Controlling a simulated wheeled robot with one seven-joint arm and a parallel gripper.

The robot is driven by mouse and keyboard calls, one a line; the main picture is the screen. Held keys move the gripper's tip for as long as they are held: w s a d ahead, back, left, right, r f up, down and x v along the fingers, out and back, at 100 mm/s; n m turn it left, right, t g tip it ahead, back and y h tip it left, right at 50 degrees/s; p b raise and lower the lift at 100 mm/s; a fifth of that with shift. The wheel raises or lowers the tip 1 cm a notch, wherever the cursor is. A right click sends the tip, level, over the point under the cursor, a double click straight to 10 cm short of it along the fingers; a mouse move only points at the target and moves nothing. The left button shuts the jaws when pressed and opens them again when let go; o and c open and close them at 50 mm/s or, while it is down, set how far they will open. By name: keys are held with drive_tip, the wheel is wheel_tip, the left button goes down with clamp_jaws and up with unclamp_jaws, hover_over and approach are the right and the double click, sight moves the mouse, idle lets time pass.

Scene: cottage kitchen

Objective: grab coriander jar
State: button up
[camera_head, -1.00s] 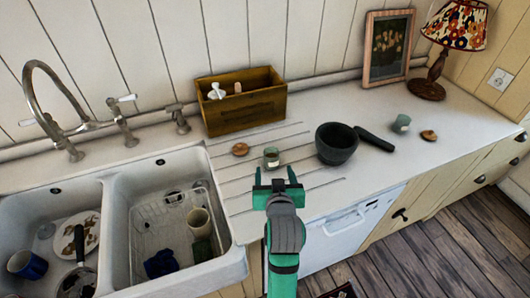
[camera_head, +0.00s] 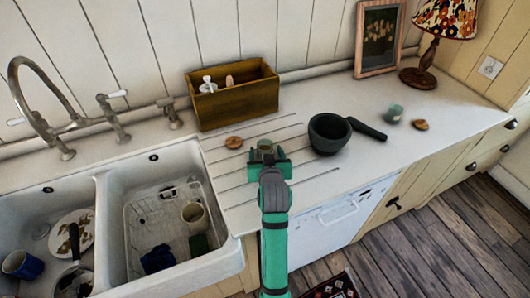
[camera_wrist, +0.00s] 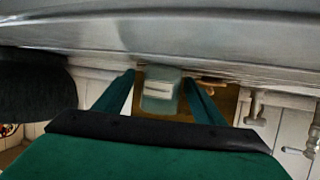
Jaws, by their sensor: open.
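A small grey-green glass jar (camera_head: 265,146) with a pale label stands on the grooved draining board. It also shows in the wrist view (camera_wrist: 160,88), between my two green fingers. The label is too small to read. My gripper (camera_head: 268,157) is open, low over the counter at the jar's near side, with a finger on either side of it. I cannot tell whether they touch it. A second similar jar (camera_head: 393,113) is farther right on the counter; its label cannot be read either.
A dark mortar (camera_head: 328,133) stands just right of my gripper, with its pestle (camera_head: 367,129) beside it. A wooden lid (camera_head: 234,142) lies left of the jar, another (camera_head: 420,125) by the second jar. A wooden box (camera_head: 234,97) is behind; the sink (camera_head: 113,215) is left.

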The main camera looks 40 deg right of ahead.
drive_tip(key=shift+w+a, duration=0.1)
drive_tip(key=shift+w, duration=0.05)
drive_tip(key=c, duration=1.2)
drive_tip(key=shift+r, duration=0.15)
